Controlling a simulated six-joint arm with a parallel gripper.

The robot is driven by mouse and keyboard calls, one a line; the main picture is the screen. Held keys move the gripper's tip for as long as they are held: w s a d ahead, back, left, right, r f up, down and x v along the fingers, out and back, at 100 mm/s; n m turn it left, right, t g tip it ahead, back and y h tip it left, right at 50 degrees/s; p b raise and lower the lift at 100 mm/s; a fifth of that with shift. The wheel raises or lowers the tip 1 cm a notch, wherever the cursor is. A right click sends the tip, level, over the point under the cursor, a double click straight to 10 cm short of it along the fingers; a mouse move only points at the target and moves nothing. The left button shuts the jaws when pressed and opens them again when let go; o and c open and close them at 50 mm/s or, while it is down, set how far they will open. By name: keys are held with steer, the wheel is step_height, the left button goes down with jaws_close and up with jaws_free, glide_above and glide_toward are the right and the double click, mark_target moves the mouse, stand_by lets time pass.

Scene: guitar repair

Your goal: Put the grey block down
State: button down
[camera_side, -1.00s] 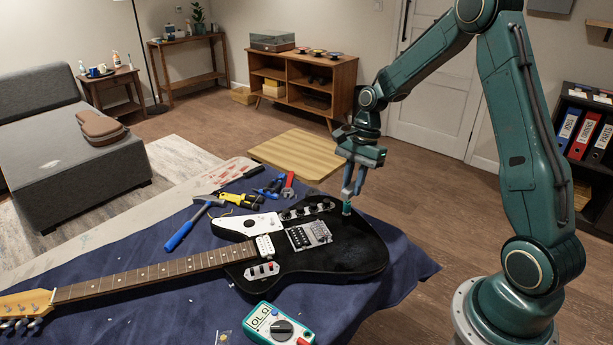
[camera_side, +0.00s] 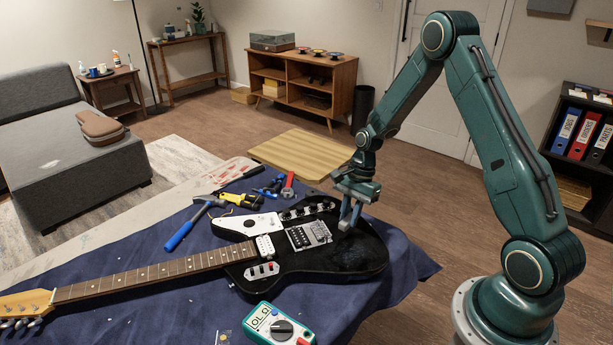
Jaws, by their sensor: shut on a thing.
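My gripper (camera_side: 349,221) is low over the right part of the black electric guitar (camera_side: 362,258), just right of its metal bridge. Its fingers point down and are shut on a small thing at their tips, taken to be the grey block. The block is mostly hidden by the fingers and too small to make out clearly. I cannot tell whether it touches the guitar body.
A blue cloth (camera_side: 150,285) covers the bench under the guitar.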

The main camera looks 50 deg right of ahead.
steer(key=shift+f, duration=1.35)
steer(key=shift+f, duration=0.1)
steer(key=c, duration=1.3)
jaws_free()
steer(key=v, duration=1.2)
